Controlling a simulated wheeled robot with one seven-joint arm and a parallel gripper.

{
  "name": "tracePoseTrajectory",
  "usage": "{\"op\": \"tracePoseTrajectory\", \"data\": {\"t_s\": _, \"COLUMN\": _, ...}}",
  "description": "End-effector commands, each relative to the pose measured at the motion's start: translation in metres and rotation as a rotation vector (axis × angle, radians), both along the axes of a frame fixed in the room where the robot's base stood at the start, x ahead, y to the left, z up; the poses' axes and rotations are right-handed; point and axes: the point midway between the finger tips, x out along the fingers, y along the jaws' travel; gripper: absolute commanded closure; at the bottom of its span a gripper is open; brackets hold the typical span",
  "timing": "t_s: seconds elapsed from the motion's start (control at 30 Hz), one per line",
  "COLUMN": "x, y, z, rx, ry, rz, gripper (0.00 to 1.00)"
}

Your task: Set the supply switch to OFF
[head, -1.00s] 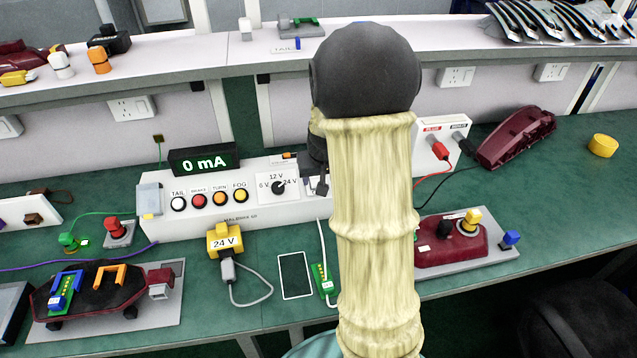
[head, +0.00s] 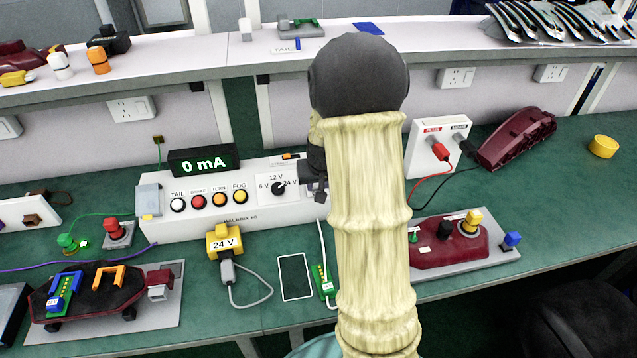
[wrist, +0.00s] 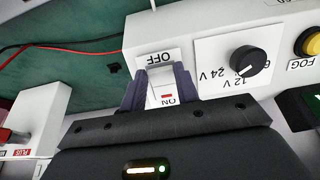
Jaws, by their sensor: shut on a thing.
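The supply switch (wrist: 161,86) is a white rocker on the face of the white tester box (head: 190,222). In the wrist view, an OFF label is above it and an ON label below it, both upside down, with a small red mark near the ON end. My gripper (wrist: 160,92) is shut on the switch, with one dark finger at each side. Which way the rocker is tipped is hard to tell. In the head view my arm hides the switch, and only part of my gripper (head: 315,178) shows at the box's right end.
The voltage knob (wrist: 248,60) sits close beside the switch; it also shows in the head view (head: 278,188). Lamp buttons (head: 219,198) and a meter reading 0 mA (head: 204,161) are further left. A plug box (head: 436,140) with red and black leads stands right of my arm.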

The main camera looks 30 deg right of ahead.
Motion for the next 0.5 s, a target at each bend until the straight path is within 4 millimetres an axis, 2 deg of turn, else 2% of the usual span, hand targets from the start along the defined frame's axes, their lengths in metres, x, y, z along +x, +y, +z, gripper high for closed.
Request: {"op": "tracePoseTrajectory", "data": {"t_s": 0.5, "x": -0.0032, "y": 0.0004, "z": -0.0121, "rx": -0.042, "ry": -0.147, "rz": 0.000, "gripper": 0.92}}
